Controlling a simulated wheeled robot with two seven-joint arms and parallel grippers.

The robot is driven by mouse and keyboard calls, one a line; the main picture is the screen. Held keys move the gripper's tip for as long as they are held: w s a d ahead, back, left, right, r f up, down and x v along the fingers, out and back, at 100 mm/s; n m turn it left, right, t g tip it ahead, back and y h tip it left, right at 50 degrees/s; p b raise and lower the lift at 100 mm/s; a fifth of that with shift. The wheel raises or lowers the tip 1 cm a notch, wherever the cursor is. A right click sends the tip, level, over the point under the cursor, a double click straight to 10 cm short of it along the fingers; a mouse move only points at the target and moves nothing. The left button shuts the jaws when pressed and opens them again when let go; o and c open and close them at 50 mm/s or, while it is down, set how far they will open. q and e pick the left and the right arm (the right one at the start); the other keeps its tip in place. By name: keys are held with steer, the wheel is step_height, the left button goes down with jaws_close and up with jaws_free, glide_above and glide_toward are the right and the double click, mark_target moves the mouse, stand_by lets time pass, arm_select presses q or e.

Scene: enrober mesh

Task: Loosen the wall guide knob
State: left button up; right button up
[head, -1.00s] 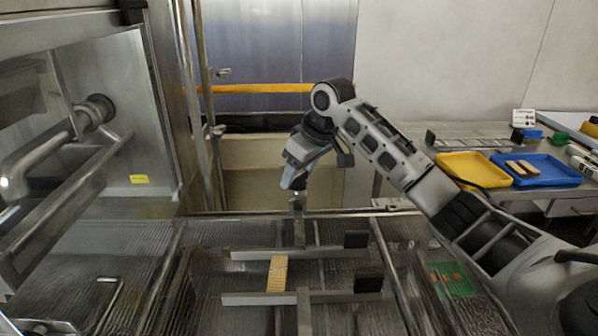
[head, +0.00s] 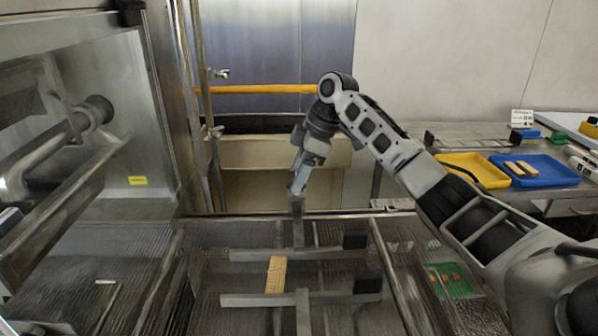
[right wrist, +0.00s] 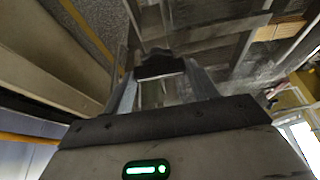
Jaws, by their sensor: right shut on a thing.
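My right gripper (head: 297,192) points down at the far edge of the mesh belt, over the upright post of the far guide rail. It is shut on a dark knob (head: 297,207) at the top of that post. In the right wrist view the dark knob (right wrist: 158,66) sits between the two fingers (right wrist: 160,88). The fingers partly hide its sides. The far guide rail (head: 265,254) lies across the belt, with a near guide rail (head: 250,299) parallel to it. My left gripper is not in view.
A tan wafer bar (head: 276,274) lies between the rails. Dark blocks (head: 367,285) stand at the rails' right ends. A metal housing (head: 140,110) rises on the left. A yellow tray (head: 470,168) and a blue tray (head: 550,172) stand on the right bench.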

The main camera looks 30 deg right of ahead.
steer(key=shift+r, duration=0.1)
stand_by(0.4)
steer(key=o, duration=1)
steer(key=v, duration=1.6)
steer(key=shift+w, duration=0.1)
